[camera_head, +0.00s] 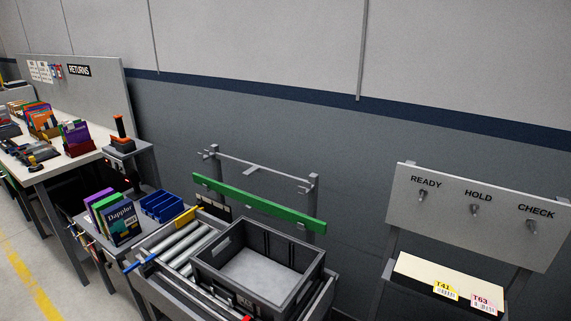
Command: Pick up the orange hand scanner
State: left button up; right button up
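The orange hand scanner (120,127) stands upright on a small grey stand (146,151) at the left, just right of the returns table. It is orange with dark parts and small in this view. Its lower end meets a dark base on the stand top; I cannot tell how it is held there. Neither of my grippers is in view.
The returns table (62,165) at the left holds books and bins. A grey crate (298,251) sits on a roller conveyor (180,245). A blue bin (161,206) and upright books (112,218) are nearby. A hook board (450,215) stands right. Floor shows at lower left.

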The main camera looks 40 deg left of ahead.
aim_at(123, 139)
jog(key=j, duration=1.25)
jog(key=k+j, duration=0.1)
jog(key=j, duration=1.15)
